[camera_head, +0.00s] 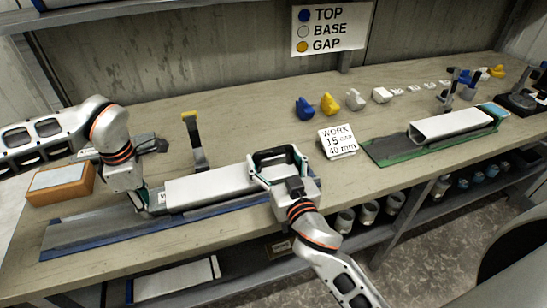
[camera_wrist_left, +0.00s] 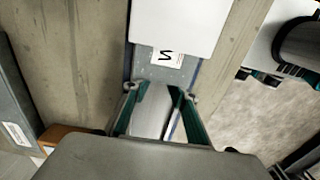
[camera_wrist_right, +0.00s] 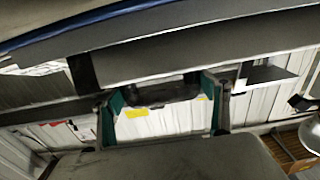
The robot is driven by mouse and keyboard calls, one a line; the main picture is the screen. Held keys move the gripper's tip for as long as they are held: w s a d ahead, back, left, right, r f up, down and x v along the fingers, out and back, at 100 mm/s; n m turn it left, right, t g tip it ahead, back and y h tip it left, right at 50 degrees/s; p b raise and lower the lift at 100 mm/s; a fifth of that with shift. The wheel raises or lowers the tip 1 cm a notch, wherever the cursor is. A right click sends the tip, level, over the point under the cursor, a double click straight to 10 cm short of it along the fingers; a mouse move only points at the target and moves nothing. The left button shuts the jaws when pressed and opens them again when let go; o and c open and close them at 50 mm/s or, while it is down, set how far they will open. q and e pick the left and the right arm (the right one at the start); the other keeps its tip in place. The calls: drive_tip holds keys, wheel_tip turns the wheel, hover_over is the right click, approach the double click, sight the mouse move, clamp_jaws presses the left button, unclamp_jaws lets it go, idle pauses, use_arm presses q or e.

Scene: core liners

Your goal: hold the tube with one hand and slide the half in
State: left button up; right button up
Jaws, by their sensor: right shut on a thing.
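A long white tube (camera_head: 208,186) lies in a grey, blue-edged tray (camera_head: 90,235) on the bench. A grey half with a small marked label (camera_wrist_left: 167,58) shows at the tube's left end, in line with it. My left gripper (camera_head: 142,200) is low at that end; in the left wrist view its fingers (camera_wrist_left: 156,92) stand apart with grey surface between them. My right gripper (camera_head: 277,160) is over the tube's right part and shut on it, fingers wide apart. A dark bar (camera_wrist_right: 165,92) spans between its fingers. The contact itself is hidden.
A post with a yellow tip (camera_head: 194,140) stands behind the tube. An orange-brown block (camera_head: 60,185) lies at the left. A work card (camera_head: 338,141), coloured pieces (camera_head: 329,104) and a green-edged tray (camera_head: 390,152) with another white tube (camera_head: 450,125) are to the right.

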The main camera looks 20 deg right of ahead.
sight(158, 198)
use_arm(q)
drive_tip(key=shift+s+d+f, duration=0.1)
drive_tip(key=shift+d, duration=2.05)
use_arm(e)
drive_tip(key=shift+r, duration=0.15)
use_arm(q)
drive_tip(key=shift+a, duration=0.1)
use_arm(e)
drive_tip(key=shift+w, duration=0.1)
use_arm(q)
drive_tip(key=shift+a, duration=1.6)
drive_tip(key=shift+w+r, duration=0.2)
drive_tip(key=shift+r, duration=0.7)
wheel_tip(158, 198, up, 7)
drive_tip(key=shift+r, duration=0.2)
drive_tip(key=shift+d, duration=0.1)
